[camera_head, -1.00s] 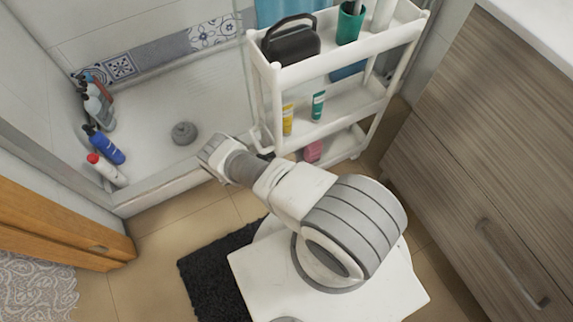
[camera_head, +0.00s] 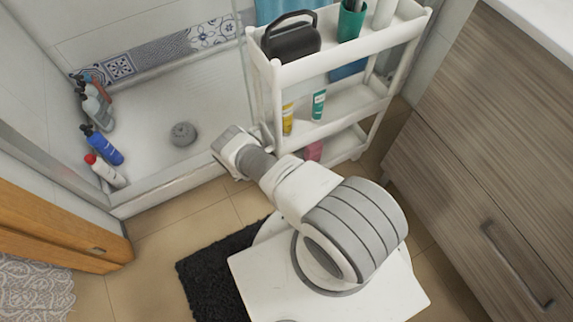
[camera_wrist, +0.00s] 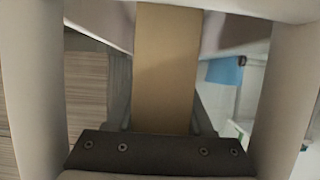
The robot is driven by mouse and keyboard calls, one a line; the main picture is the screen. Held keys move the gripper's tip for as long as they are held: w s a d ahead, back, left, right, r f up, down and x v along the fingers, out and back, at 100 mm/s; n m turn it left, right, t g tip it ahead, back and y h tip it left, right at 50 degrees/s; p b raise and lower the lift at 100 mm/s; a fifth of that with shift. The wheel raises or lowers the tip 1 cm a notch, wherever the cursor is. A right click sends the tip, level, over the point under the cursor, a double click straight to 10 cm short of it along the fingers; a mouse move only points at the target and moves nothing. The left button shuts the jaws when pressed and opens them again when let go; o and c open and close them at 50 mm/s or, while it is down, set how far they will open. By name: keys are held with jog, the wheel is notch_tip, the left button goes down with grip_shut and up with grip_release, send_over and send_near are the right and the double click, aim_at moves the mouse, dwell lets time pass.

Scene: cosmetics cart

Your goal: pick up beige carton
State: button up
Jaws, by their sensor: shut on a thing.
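The beige carton (camera_wrist: 166,70) stands out in the middle of the wrist view as a plain tan upright face. It sits between the fingers of my gripper (camera_wrist: 163,112), which is shut on it. In the head view my gripper (camera_head: 232,148) is at the left side of the white cart (camera_head: 335,122), in front of the shower tray. The carton cannot be made out in the head view; my arm hides that area.
The cart holds a black case (camera_head: 291,38), a green cup (camera_head: 351,20), a yellow tube (camera_head: 288,119) and a teal tube (camera_head: 318,104). Several bottles stand along the shower edge at left. A wooden cabinet (camera_head: 490,150) is at right. A dark mat (camera_head: 212,277) lies on the floor.

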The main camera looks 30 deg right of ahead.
grip_shut()
